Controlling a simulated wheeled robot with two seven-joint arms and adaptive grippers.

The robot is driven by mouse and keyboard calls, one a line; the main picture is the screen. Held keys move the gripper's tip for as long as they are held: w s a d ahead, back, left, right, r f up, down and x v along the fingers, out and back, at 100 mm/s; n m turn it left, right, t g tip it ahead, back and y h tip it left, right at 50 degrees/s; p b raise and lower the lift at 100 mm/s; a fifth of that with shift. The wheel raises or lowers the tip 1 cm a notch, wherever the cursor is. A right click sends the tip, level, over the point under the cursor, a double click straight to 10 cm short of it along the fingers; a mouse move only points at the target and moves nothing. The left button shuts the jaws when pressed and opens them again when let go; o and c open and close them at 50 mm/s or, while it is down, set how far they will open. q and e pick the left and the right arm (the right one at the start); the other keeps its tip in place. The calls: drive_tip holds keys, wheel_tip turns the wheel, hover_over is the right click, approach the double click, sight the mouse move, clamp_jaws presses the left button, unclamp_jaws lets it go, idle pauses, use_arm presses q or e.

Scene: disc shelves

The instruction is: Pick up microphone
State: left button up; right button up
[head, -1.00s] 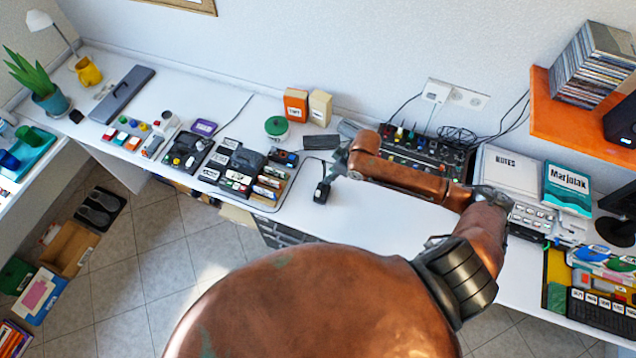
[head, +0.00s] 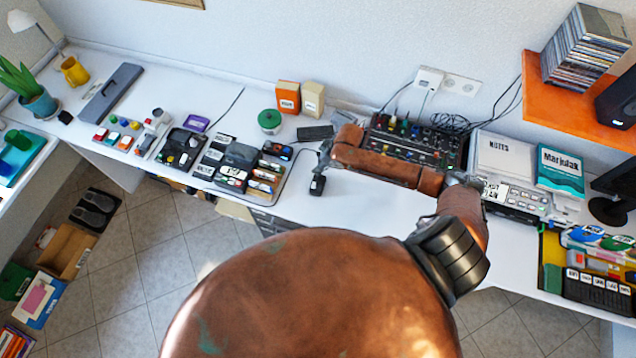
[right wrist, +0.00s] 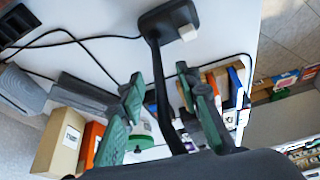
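The black microphone (head: 317,185) stands on the white desk. It has a small dark base and a thin neck rising toward my right gripper (head: 325,158). In the right wrist view the microphone's base (right wrist: 168,22) is at the top, and its neck runs down between the green fingers of my right gripper (right wrist: 160,95). The fingers are apart, one on each side of the neck, with visible gaps; they do not grip it. The microphone's upper end is hidden near the bottom of the right wrist view. My left gripper is not in view.
A mixer (head: 420,142) and cables lie to the right, partly behind my right arm. A green-lidded jar (head: 269,122), orange box (head: 287,97) and cream box (head: 313,98) stand behind. A cartridge tray (head: 243,165) is to the left. Bare desk surrounds the microphone's base.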

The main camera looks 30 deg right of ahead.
clamp_jaws()
idle(0.3)
idle(0.6)
